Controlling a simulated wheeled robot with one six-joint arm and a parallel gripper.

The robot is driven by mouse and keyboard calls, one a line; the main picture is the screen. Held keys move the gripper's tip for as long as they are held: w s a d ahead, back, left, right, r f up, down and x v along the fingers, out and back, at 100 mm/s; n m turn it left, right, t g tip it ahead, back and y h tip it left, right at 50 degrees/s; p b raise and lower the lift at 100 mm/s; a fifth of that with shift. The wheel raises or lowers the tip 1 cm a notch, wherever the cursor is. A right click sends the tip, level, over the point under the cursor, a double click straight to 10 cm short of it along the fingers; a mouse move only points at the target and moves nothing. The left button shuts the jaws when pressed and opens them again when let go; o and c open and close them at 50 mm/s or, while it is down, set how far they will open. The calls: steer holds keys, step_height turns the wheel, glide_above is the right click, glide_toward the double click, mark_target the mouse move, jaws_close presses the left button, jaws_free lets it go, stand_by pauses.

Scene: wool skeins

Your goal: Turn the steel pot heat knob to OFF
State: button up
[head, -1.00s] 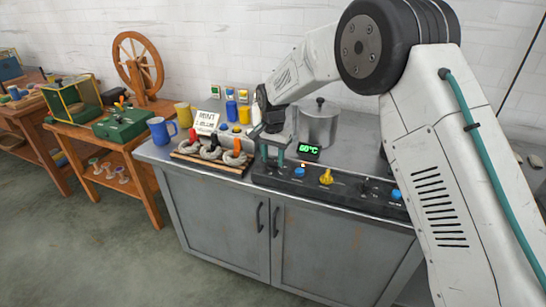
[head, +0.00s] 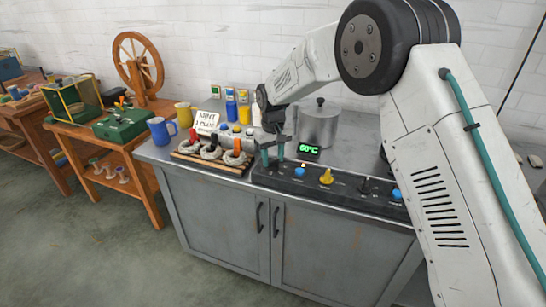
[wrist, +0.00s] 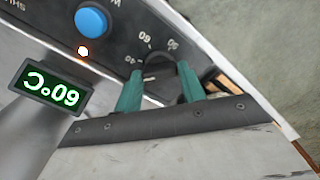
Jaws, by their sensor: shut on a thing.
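The steel pot (head: 319,127) stands on the steel counter behind the black control panel (head: 330,187). Its green display (head: 309,150) reads 60°C; it also shows upside down in the wrist view (wrist: 54,93). My gripper (head: 272,163) is over the panel's left end, with its teal fingers pointing down. In the wrist view my gripper (wrist: 162,86) has a finger on each side of a black knob (wrist: 160,66) and is shut on it. Dial numbers, 40 and 60 among them, ring the knob. The fingers partly hide it, and I cannot tell its exact pointer direction.
A blue knob (head: 299,171), a yellow knob (head: 326,177) and further knobs sit to the right on the panel. An orange light glows by the blue knob (wrist: 91,20). A rack with wool skeins (head: 210,161) lies close left of my gripper.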

mark_target(273, 160)
steer(key=n, duration=0.4)
steer(key=shift+n, duration=2)
steer(key=o, duration=1)
step_height(273, 160, up, 8)
steer(key=shift+f, duration=0.1)
